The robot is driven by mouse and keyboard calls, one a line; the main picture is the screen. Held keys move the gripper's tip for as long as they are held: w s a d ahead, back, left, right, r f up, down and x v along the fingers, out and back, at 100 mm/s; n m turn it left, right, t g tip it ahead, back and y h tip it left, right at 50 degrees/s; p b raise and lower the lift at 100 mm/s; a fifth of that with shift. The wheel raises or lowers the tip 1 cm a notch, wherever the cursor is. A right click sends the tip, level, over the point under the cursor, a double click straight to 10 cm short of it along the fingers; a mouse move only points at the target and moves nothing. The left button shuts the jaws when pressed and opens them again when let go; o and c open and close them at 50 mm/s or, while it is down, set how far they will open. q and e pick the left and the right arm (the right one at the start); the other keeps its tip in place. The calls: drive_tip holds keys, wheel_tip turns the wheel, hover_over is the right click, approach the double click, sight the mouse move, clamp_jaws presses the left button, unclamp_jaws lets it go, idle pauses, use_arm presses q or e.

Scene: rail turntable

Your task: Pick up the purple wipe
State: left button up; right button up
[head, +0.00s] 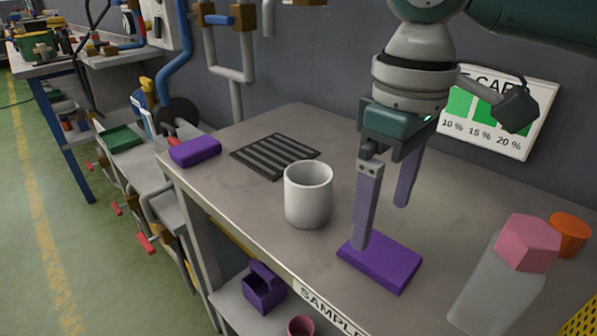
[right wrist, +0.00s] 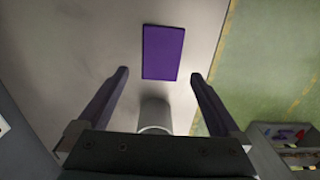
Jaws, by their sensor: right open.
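The purple wipe (head: 381,262) is a flat purple rectangle lying on the grey table near its front edge. It also shows whole in the right wrist view (right wrist: 163,52), beyond my fingertips. My right gripper (head: 382,225) points down with its fingers spread and nothing between them. In the head view its near finger overlaps the back left edge of the wipe; I cannot tell whether it touches. In the right wrist view the gripper (right wrist: 159,73) has the wipe ahead of the gap between its fingers. My left gripper is in neither view.
A white mug (head: 308,195) stands left of my gripper. A striped dark mat (head: 275,155) and a thicker purple block (head: 195,151) lie farther left. A clear bottle with a pink cap (head: 527,243) and an orange item (head: 570,234) stand right. A wall sign (head: 497,112) is behind.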

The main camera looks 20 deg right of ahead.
sight(381, 251)
drive_tip(key=f, duration=0.5)
drive_tip(key=shift+s+d+f+b, duration=0.1)
drive_tip(key=shift+s+f+b, duration=0.05)
drive_tip(key=shift+s+b, duration=0.25)
drive_tip(key=shift+c, duration=0.4)
drive_tip(key=c, duration=1.1)
drive_tip(key=shift+c, duration=0.3)
drive_tip(key=shift+r, duration=0.4)
wheel_tip(381, 251, up, 19)
drive_tip(key=p, duration=0.3)
drive_tip(key=shift+r+p, duration=0.2)
drive_tip(key=shift+p, duration=0.15)
